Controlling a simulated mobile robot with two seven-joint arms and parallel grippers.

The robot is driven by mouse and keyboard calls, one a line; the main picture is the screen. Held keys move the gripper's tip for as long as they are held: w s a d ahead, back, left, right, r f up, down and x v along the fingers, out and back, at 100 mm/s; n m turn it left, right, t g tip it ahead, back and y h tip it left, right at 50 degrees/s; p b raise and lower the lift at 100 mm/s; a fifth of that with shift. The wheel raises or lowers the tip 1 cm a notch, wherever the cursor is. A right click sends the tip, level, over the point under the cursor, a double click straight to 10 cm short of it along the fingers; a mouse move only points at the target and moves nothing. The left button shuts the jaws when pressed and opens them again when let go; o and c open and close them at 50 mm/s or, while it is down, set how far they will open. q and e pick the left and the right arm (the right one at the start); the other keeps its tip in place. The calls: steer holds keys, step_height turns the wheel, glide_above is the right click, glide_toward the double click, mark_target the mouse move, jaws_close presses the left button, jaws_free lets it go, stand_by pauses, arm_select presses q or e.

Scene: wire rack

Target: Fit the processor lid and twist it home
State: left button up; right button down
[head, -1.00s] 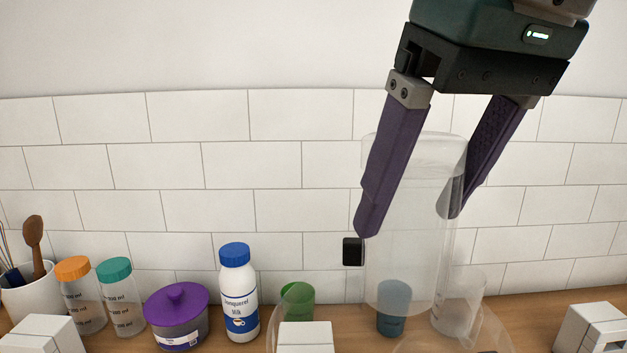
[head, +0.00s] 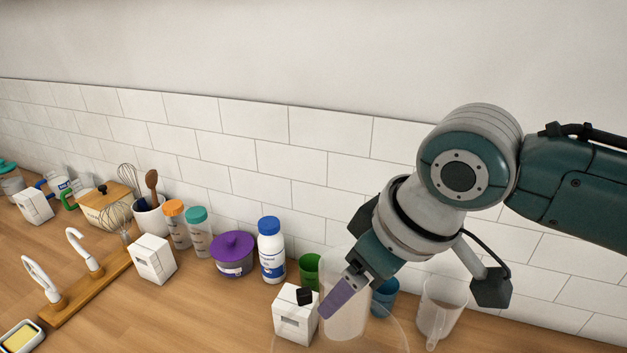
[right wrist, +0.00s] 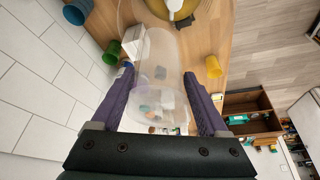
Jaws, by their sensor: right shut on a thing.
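My right gripper (head: 335,300) comes in from the right in the head view, its purple fingers pointing down. It is shut on a clear tube (head: 345,318), which looks like the lid's feed tube. The right wrist view shows the clear tube (right wrist: 160,50) between the two fingers. A small black block (head: 304,296) shows beside the fingers. A wide clear rounded edge (head: 403,335) shows faintly at the bottom of the head view. I cannot tell whether it is the lid's rim or the bowl, or whether they touch. My left gripper is not in view.
Along the wall stand a purple-lidded pot (head: 232,256), a milk bottle (head: 271,250), a green cup (head: 310,270) and a clear jug (head: 440,307). White blocks (head: 153,259) and a wooden rack (head: 92,290) stand left. A yellow cup (right wrist: 213,67) shows in the wrist view.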

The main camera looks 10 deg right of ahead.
mark_target(361, 320)
steer(key=shift+s, duration=0.2)
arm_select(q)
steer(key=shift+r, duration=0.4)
arm_select(e)
steer(key=shift+f, duration=0.25)
steer(key=shift+d, duration=0.1)
steer(key=shift+n+y, duration=0.3)
steer(key=shift+n, duration=0.1)
steer(key=shift+s+f+b, duration=0.1)
steer(key=shift+f+b, duration=1.65)
steer(key=shift+f, duration=0.85)
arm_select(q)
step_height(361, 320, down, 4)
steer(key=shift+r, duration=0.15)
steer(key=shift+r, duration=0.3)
arm_select(e)
steer(key=shift+f, duration=0.15)
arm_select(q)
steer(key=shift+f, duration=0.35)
arm_select(e)
steer(key=shift+f, duration=0.9)
